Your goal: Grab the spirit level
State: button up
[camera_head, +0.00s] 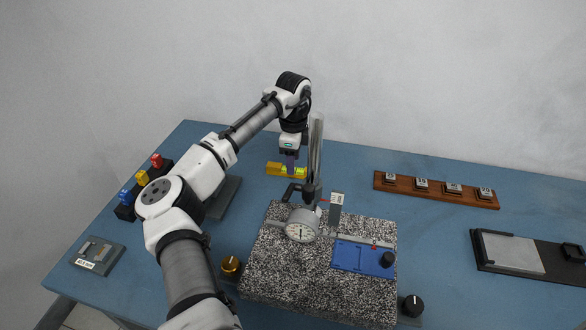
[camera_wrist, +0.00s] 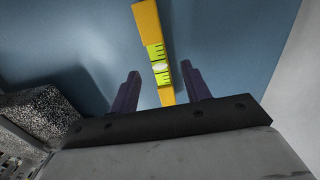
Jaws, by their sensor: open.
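The spirit level is a yellow bar with a bright green vial. In the head view the spirit level (camera_head: 274,168) lies on the blue table behind the granite block, partly hidden by my gripper (camera_head: 291,168). In the wrist view the spirit level (camera_wrist: 147,25) runs from the top edge down between the two purple fingers of my gripper (camera_wrist: 160,82). The fingers are open, one on each side of it, with gaps on both sides. The lower end of the level is hidden behind the dark gripper body. I cannot tell the exact height of the fingertips above the table.
The speckled granite block (camera_head: 270,262) carries a dial gauge (camera_head: 302,226) on a metal post (camera_head: 316,150), close to the right of my gripper. A blue plate (camera_head: 362,258) lies on the block. A wooden rack (camera_head: 437,190) stands at right. The table around the level is clear.

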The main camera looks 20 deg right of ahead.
jog(key=shift+f, duration=1.35)
grip_shut()
jog(key=shift+r, duration=0.1)
